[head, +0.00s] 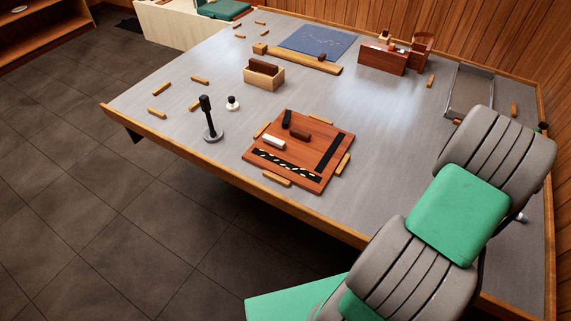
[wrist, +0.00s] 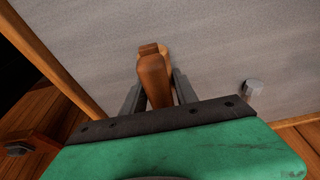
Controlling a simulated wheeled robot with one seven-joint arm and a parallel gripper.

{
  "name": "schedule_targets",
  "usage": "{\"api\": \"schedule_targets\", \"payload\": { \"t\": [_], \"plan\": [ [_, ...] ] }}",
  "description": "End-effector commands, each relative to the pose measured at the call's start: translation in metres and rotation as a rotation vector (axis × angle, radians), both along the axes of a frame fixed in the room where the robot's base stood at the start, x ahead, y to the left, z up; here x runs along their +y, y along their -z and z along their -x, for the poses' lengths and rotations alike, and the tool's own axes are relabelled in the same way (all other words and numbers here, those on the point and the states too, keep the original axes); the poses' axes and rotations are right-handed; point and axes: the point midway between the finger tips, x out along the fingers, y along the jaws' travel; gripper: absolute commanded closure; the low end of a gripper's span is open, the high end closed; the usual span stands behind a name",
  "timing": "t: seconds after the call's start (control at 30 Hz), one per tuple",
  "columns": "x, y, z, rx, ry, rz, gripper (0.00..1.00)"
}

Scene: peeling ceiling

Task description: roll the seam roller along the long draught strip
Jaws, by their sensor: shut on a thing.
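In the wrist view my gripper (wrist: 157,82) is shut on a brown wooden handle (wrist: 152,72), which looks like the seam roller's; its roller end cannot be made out. The handle is over the grey tabletop near its wooden edge. In the head view my gripper is hidden behind my arm at the right. A red-brown board (head: 312,140) lies near the table's front edge, left of my arm. It carries a black strip with pale flecks (head: 287,165), a plain black strip (head: 331,152) and a short black piece (head: 287,119).
On the board are a white block (head: 273,142) and a brown block (head: 299,135). A black-handled stand (head: 208,120) and small knob (head: 233,103) are to its left. A wooden box (head: 264,79) and metal tray (head: 469,92) stand behind. A grey cylinder (wrist: 253,87) is near my gripper.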

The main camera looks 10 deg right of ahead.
Motion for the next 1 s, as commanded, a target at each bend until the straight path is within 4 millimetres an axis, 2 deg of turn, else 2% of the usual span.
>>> {"api": "schedule_targets", "payload": {
  "t": [0.17,0.8,1.0],
  "plan": [
    [-0.001,-0.007,0.000,-0.001,0.000,0.002,1.00],
    [-0.001,-0.058,-0.001,-0.001,-0.001,0.002,1.00],
    [-0.001,-0.061,0.000,-0.001,-0.001,0.002,1.00]
  ]
}}
